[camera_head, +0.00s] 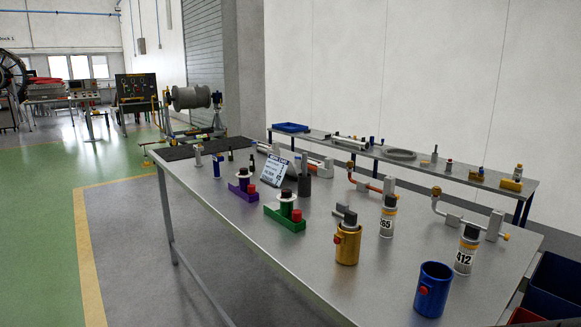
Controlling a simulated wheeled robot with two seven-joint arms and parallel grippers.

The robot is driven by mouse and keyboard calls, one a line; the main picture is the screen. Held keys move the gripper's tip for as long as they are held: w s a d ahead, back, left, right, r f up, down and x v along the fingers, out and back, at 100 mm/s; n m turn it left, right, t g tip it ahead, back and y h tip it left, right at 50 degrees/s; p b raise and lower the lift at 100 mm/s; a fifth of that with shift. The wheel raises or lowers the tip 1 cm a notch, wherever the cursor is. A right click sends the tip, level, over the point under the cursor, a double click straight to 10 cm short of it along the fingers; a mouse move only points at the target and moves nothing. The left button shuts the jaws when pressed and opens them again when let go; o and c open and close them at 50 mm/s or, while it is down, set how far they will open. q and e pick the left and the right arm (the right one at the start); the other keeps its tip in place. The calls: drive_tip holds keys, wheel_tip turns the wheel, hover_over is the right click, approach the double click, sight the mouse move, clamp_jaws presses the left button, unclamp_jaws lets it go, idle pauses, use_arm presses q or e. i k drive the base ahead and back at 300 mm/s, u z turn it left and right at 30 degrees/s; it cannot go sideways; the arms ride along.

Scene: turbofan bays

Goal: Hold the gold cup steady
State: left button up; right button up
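A gold cup (347,246) stands upright on the grey metal table (250,238), right of the table's middle. It has a red round knob on its left side, and a dark grey block-like item sticks up out of its top. Nothing of mine touches the cup. Neither my left nor my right gripper shows in the head view.
A blue cup (433,290) stands at the near right, with bottles marked 412 (466,250) and 265 (388,216) behind. Green (285,215) and purple (243,188) fixtures stand farther left. A second bench (400,160) runs along the wall. The table's near-left surface is clear.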

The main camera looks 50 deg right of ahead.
sight(350, 223)
drive_tip(key=i, duration=2.5)
drive_tip(key=z, duration=3.9)
